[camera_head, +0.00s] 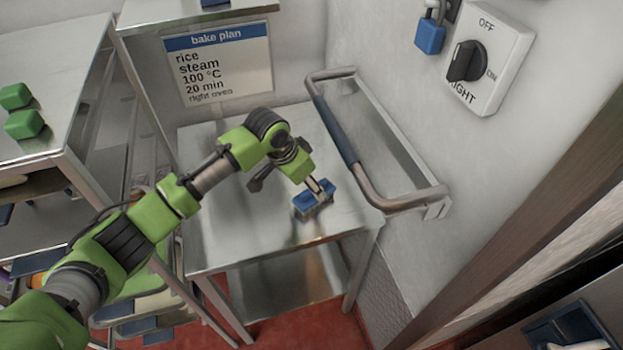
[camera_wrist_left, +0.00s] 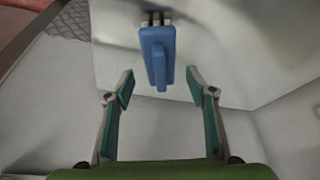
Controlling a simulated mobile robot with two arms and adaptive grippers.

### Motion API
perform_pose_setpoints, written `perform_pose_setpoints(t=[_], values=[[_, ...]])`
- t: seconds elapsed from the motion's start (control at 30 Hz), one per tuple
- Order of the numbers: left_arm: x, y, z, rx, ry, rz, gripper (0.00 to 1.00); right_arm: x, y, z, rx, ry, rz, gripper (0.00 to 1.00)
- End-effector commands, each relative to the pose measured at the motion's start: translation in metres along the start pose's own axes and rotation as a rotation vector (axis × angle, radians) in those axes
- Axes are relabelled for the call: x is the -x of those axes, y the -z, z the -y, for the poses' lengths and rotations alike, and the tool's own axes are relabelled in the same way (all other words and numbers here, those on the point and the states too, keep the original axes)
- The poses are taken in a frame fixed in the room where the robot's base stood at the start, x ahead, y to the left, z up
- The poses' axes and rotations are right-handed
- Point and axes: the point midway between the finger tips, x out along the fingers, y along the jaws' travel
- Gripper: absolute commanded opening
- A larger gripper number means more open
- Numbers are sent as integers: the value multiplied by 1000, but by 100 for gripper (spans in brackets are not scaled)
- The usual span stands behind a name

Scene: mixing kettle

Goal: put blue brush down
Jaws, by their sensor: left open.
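The blue brush (camera_head: 312,206) rests on the small steel table (camera_head: 225,235), near its front right part. My left gripper (camera_head: 298,183) is just above and behind the brush in the head view. In the left wrist view, the brush (camera_wrist_left: 157,48) lies just beyond my open left fingers (camera_wrist_left: 160,84), its narrow blue ridge pointing toward the gap between them. The fingers are apart and do not appear to clamp it. My right gripper is not in view.
A wall handrail (camera_head: 345,140) runs along the table's right side. A bake plan sign (camera_head: 217,62) is behind it. A rotary switch (camera_head: 485,60) and a blue padlock (camera_head: 430,37) are on the wall. Green blocks (camera_head: 22,124) sit on a counter at left. The table's left part is clear.

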Motion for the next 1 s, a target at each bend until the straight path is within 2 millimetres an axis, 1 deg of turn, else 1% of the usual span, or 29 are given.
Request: perform_pose_setpoints(t=[0.03, 0.2, 0.4, 0.5, 0.6, 1.0], values=[[15, 2, 0, 1, -1, 1, 51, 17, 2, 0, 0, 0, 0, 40], [37, 2, 0, 1, -1, 1, 51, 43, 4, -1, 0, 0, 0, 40], [58, 2, 0, 1, 0, 0, 51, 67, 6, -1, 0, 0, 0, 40], [71, 1, 0, 0, 0, -1, 51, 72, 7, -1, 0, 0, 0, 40], [77, 1, 0, 0, -1, -1, 51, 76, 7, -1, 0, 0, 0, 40], [80, 0, 0, 1, -1, 0, 51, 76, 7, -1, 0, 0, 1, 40]])
